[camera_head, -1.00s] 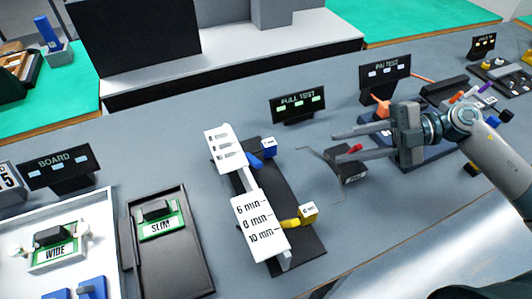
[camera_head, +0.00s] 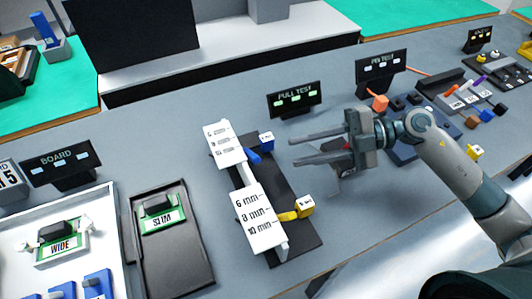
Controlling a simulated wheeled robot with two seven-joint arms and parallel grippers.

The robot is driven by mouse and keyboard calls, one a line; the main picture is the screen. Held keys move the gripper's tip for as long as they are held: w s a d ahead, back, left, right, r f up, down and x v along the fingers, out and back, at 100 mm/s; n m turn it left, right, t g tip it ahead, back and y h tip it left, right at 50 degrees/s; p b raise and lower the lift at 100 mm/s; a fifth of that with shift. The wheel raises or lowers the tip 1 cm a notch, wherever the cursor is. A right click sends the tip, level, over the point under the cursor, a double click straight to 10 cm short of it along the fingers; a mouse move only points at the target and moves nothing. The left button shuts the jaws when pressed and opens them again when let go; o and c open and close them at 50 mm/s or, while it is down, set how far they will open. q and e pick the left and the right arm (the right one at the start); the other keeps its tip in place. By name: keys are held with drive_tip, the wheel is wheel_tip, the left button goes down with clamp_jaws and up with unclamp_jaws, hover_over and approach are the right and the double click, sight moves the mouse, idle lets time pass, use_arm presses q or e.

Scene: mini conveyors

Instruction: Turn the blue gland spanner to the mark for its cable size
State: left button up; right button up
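The blue gland spanner (camera_head: 253,157) lies at the right edge of the upper white scale plate (camera_head: 224,143). That plate carries several marks, too small to read. A blue cable block (camera_head: 266,141) with a small white label sits right beside the spanner; I cannot read the label. The yellow spanner (camera_head: 287,216) points at the lower white plate (camera_head: 258,220), marked 6, 8 and 10 mm, with a yellow block (camera_head: 304,206) at its other end. My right gripper (camera_head: 295,151) is open and empty, its fingertips just right of the blue block, apart from it. My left gripper is not in view.
Behind stands the PULL TEST sign (camera_head: 293,99) with green lights. A dark block with a red part (camera_head: 346,172) is partly hidden by my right gripper. The SLIM tray (camera_head: 172,238) and white WIDE tray (camera_head: 112,215) stand at left.

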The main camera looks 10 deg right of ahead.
sight(250, 155)
drive_tip(key=p+x, duration=0.1)
drive_tip(key=x, duration=0.8)
drive_tip(key=shift+r, duration=0.1)
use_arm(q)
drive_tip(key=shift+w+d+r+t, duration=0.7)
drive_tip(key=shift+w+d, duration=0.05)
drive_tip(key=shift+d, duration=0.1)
use_arm(e)
drive_tip(key=shift+d, duration=0.1)
clamp_jaws()
